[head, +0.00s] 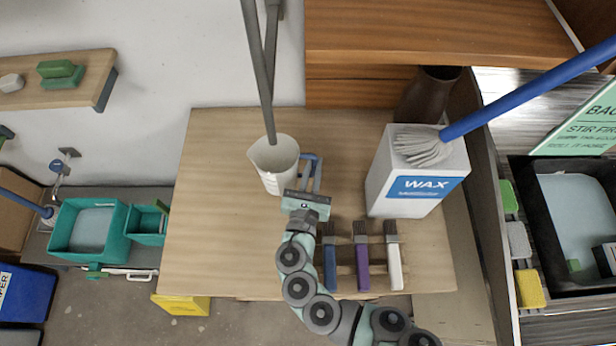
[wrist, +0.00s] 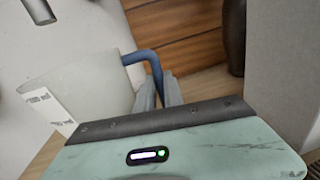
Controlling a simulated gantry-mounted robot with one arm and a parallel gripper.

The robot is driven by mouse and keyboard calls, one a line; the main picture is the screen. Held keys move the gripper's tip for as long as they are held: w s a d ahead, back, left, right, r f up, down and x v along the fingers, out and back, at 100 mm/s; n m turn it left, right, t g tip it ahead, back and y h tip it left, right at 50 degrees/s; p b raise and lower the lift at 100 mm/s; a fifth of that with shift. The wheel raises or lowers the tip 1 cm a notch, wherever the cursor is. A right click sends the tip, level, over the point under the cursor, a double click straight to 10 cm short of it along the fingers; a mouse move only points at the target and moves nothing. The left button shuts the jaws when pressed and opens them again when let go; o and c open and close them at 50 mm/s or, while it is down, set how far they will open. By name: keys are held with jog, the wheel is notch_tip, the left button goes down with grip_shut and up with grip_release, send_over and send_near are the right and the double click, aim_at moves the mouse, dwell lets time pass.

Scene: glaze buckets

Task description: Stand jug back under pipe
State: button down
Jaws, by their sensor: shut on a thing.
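The white jug (head: 274,167) with printed marks stands upright on, or just above, the wooden table; I cannot tell which. Its blue handle (wrist: 143,57) faces right, toward my gripper (head: 311,176). My gripper's grey fingers (wrist: 158,94) are shut on this handle. The jug's pale side (wrist: 85,80) fills the left of the wrist view, its base hidden by my gripper. The grey pipe (head: 259,75) comes down from the wall, and its lower end overlaps the jug's mouth in the head view. In the wrist view the pipe's end (wrist: 38,11) shows at the top left, above the jug.
A white wax box (head: 418,178) with a mop-like head and a blue pole stands right of the jug. Three brushes (head: 362,262) lie near the table's front. The table (head: 215,220) is clear left of the jug. A dark vase (head: 428,95) stands behind.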

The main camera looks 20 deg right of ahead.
aim_at(313, 176)
jog(key=shift+f+b, duration=0.45)
jog(key=shift+f, duration=1.85)
jog(key=c, duration=1.9)
grip_release()
jog(key=shift+f, duration=0.15)
jog(key=o, duration=0.4)
jog(key=shift+o, duration=0.2)
jog(key=shift+r, duration=0.3)
jog(key=v, duration=0.3)
jog(key=b+v, duration=0.1)
jog(key=v, duration=0.3)
jog(key=b+v, duration=0.1)
jog(key=v, duration=0.2)
jog(key=shift+s+a+f, duration=0.2)
jog(key=shift+s+f, duration=0.05)
jog(key=shift+f, duration=0.05)
jog(key=shift+s+a+r, duration=0.15)
jog(key=shift+s+a, duration=0.2)
jog(key=shift+s, duration=0.25)
